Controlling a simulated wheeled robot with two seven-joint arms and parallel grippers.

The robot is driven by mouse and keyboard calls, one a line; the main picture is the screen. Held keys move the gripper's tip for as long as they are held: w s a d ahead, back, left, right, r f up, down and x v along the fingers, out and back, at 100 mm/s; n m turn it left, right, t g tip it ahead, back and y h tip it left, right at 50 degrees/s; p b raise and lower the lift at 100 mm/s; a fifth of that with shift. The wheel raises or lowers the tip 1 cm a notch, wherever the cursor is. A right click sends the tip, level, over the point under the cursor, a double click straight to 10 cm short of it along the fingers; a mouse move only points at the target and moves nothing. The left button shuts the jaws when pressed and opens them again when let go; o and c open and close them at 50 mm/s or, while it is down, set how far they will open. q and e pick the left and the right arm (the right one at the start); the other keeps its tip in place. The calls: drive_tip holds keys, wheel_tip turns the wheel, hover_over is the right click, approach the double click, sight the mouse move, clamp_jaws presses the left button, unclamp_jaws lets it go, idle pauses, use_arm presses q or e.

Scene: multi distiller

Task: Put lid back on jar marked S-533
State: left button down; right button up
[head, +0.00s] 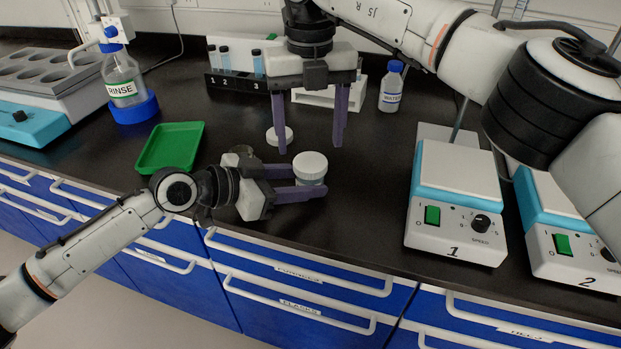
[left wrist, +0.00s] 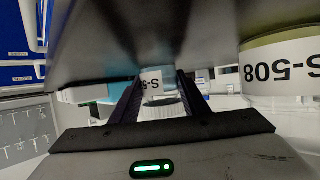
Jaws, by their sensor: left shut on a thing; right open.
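My left gripper (head: 298,181) is shut around a jar (head: 312,181) with pale blue contents, standing at the table's front. A white ridged lid (head: 310,161) sits on top of this jar. In the left wrist view, which is upside down, the held jar (left wrist: 152,84) shows a label starting "S-5"; a finger hides the rest. My right gripper (head: 312,148) is open and empty, fingers pointing down behind the held jar.
A green tray (head: 170,147) lies to the left. Stirrer 1 (head: 455,200) and stirrer 2 (head: 560,225) stand to the right. The rinse bottle (head: 122,80), water bottle (head: 391,88) and numbered rack (head: 235,84) are at the back. Table right of the held jar is clear.

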sight(311, 162)
drive_tip(key=c, duration=0.3)
drive_tip(key=n, duration=0.1)
drive_tip(key=r+n, duration=0.1)
drive_tip(key=n, duration=0.3)
drive_tip(key=shift+r, duration=0.25)
wheel_tip(311, 162, up, 2)
drive_tip(key=n, duration=0.7)
drive_tip(key=shift+f, duration=4.05)
